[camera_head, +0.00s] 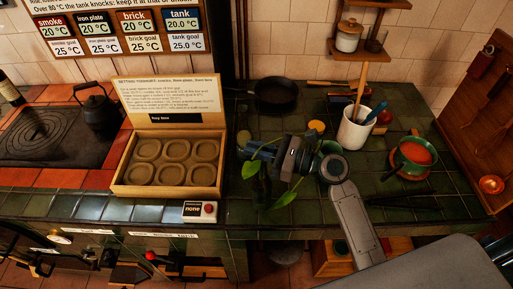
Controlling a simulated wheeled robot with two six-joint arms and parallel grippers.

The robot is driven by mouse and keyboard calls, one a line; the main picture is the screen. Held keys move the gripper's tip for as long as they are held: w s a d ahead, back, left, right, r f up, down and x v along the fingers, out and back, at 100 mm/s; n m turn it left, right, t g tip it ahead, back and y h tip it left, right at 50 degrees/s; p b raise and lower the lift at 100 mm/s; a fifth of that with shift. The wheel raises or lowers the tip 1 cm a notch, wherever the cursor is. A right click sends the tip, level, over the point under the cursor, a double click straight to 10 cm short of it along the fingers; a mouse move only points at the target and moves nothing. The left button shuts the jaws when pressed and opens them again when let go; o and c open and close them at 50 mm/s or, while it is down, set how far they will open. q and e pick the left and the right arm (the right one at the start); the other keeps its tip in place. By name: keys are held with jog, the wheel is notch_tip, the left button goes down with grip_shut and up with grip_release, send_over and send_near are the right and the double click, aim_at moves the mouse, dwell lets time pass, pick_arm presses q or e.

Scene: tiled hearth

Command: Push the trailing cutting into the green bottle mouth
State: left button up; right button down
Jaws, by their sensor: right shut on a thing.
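My right gripper (256,152) reaches in from the lower right over the green-tiled counter. It is shut on the trailing cutting (251,167), whose green leaves hang below and beside the jaws. One long leafy strand (282,202) droops toward the counter's front edge. The stem's end is hidden by the gripper. I cannot make out a green bottle mouth by the cutting; the gripper and leaves cover that spot. A dark bottle (10,90) shows at the far left edge. My left gripper is not in view.
Behind are a black pan (282,92) and white crock (354,131). A black kettle (97,108) stands left.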

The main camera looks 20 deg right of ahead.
jog(key=c, duration=1.1)
grip_release()
jog(key=shift+c, duration=0.2)
jog(key=shift+d, duration=0.1)
jog(key=shift+v, duration=1.95)
jog(key=shift+s+d, duration=0.2)
